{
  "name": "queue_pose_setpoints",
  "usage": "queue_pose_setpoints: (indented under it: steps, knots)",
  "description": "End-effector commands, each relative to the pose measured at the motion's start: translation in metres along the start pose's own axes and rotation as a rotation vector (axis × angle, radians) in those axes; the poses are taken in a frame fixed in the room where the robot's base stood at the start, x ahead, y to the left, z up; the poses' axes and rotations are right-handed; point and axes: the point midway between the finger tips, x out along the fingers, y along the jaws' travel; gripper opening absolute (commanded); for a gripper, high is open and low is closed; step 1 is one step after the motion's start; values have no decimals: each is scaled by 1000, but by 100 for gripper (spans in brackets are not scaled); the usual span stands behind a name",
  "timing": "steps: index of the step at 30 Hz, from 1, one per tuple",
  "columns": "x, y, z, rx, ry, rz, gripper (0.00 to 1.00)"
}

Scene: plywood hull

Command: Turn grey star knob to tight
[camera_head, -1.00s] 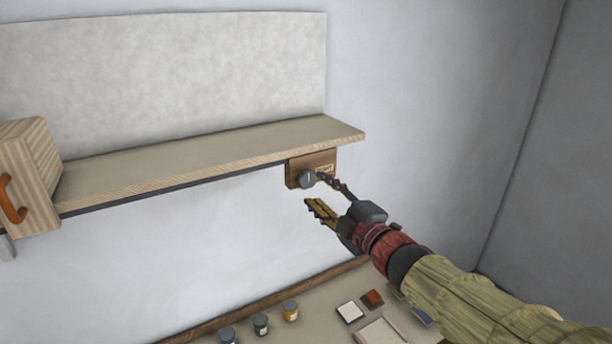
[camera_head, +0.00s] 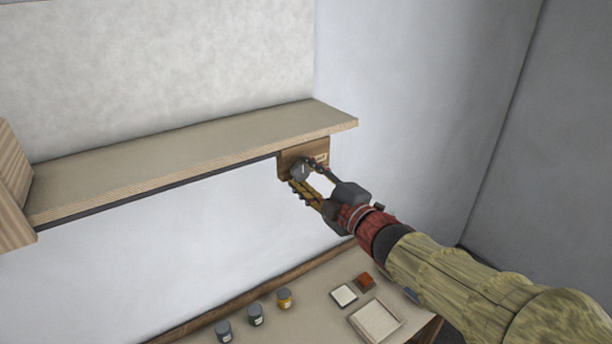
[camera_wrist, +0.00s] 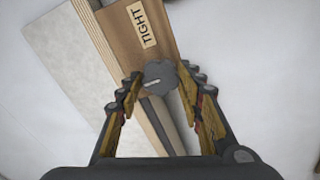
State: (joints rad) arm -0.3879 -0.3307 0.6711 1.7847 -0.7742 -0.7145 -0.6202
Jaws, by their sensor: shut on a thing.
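The grey star knob (camera_head: 300,169) sits on a small wooden block (camera_head: 318,151) under the right end of the shelf. In the wrist view the knob (camera_wrist: 160,75) has a pale pointer line, running roughly sideways in the picture. A label reading TIGHT (camera_wrist: 141,24) is on the block beyond the knob. My gripper (camera_head: 304,176) is at the knob, with one finger on each side of it. In the wrist view my gripper (camera_wrist: 160,82) is shut on the knob, its fingertips at the knob's left and right edges.
The wooden shelf (camera_head: 200,160) runs left from just above the block. Below is a table (camera_head: 310,308) with several small jars (camera_head: 255,315), a white tile (camera_head: 344,295), a red-brown block (camera_head: 365,282) and a shallow tray (camera_head: 376,321). The wall to the right is bare.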

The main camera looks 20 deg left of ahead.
Motion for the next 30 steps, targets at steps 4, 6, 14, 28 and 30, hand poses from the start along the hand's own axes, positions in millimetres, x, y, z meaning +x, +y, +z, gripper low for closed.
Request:
queue_pose_setpoints:
  steps: [4, 6, 14, 28, 30]
  knots:
    - [0, -1, 0, 0, 0, -1, 14]
    - [0, -1, 0, 0, 0, -1, 12]
    - [0, -1, 0, 33, 0, -2, 12]
    - [0, -2, 0, 365, -1, -3, 12]
    - [0, -1, 0, 432, -1, -3, 12]
